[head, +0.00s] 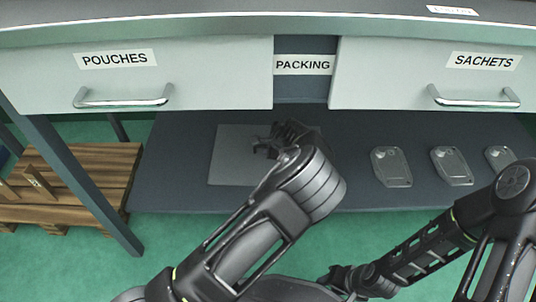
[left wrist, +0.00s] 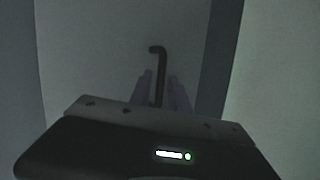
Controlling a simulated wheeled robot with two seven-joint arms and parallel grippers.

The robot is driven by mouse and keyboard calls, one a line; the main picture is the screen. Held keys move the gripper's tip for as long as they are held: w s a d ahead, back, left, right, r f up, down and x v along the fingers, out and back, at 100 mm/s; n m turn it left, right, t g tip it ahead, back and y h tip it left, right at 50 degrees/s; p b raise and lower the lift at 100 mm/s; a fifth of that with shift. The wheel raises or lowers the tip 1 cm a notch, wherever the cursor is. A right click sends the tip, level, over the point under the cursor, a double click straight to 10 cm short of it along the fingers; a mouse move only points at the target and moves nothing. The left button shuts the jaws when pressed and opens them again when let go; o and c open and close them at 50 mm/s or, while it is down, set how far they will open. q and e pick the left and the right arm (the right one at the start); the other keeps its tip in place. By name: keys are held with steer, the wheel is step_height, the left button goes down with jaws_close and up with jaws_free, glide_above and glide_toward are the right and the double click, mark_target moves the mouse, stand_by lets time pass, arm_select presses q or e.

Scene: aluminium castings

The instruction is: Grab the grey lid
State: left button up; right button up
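Three flat grey metal castings, which look like lids, lie in a row on the right of the lower shelf: a left one (head: 391,168), a middle one (head: 452,167) and a right one (head: 499,157), partly hidden by my right arm. My left gripper (head: 268,146) is over the pale grey mat (head: 229,160), left of the castings. In the left wrist view its two fingers (left wrist: 160,92) stand apart, with a thin dark hooked rod (left wrist: 157,62) between them; contact is unclear. My right gripper (head: 345,279) is low, in front of the shelf; its fingers are too dark to read.
Drawers marked POUCHES (head: 190,90) and SACHETS (head: 400,85) hang above the dark shelf (head: 175,180), with bar handles facing me. A wooden pallet (head: 90,170) stands at the left on the green floor. A table leg (head: 85,180) is beside it.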

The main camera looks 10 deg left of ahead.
arm_select(q)
steer(key=shift+c, duration=0.3)
jaws_close()
stand_by(0.4)
